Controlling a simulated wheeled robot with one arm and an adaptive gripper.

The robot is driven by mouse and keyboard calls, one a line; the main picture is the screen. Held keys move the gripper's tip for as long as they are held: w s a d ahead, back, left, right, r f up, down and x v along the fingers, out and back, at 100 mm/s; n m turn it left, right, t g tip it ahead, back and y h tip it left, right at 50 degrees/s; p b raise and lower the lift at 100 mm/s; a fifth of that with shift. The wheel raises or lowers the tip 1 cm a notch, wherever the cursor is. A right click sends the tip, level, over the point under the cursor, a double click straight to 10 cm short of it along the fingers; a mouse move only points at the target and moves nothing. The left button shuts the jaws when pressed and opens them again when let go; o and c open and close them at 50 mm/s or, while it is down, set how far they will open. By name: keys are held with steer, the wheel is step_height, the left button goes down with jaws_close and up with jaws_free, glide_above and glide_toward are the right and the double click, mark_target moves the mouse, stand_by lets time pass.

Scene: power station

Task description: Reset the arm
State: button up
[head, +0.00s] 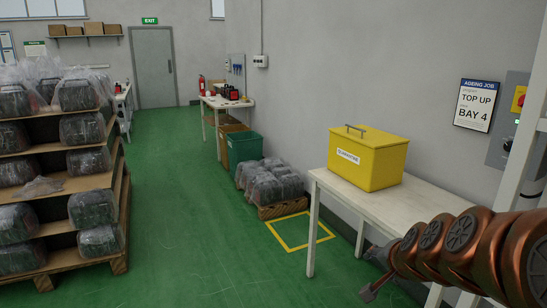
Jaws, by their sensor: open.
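My copper-coloured arm reaches in from the right edge at the lower right of the head view. My gripper (372,287) is at its left end, low in front of the white table (420,197). It is small and dark in the picture, with its fingers open, and I see nothing held between them. The floor lies behind and below it. The rest of my arm runs out of the frame on the right.
A yellow lidded box (372,160) stands on the white table. A stacked rack of wrapped bundles (62,175) fills the left. A low pallet of bundles (268,183) sits by the wall, behind a yellow floor square (300,247). The green aisle (180,200) is clear.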

steer(key=s+a+r+n+g+p, duration=0.2)
steer(key=s+p, duration=0.3)
steer(key=s, duration=0.5)
steer(key=s+a+r+n+g+p, duration=0.2)
steer(key=s+r+n+g+p, duration=0.2)
steer(key=s, duration=0.6)
steer(key=s+a+r+n+g+p, duration=0.2)
steer(key=s+r+n+g+p, duration=0.1)
steer(key=s, duration=0.7)
steer(key=n+g+p, duration=0.1)
steer(key=p, duration=0.1)
steer(key=shift+s+a+r+p, duration=0.2)
steer(key=shift+a+p, duration=0.1)
steer(key=shift+a, duration=0.1)
steer(key=shift+c, duration=1.1)
steer(key=shift+d, duration=0.1)
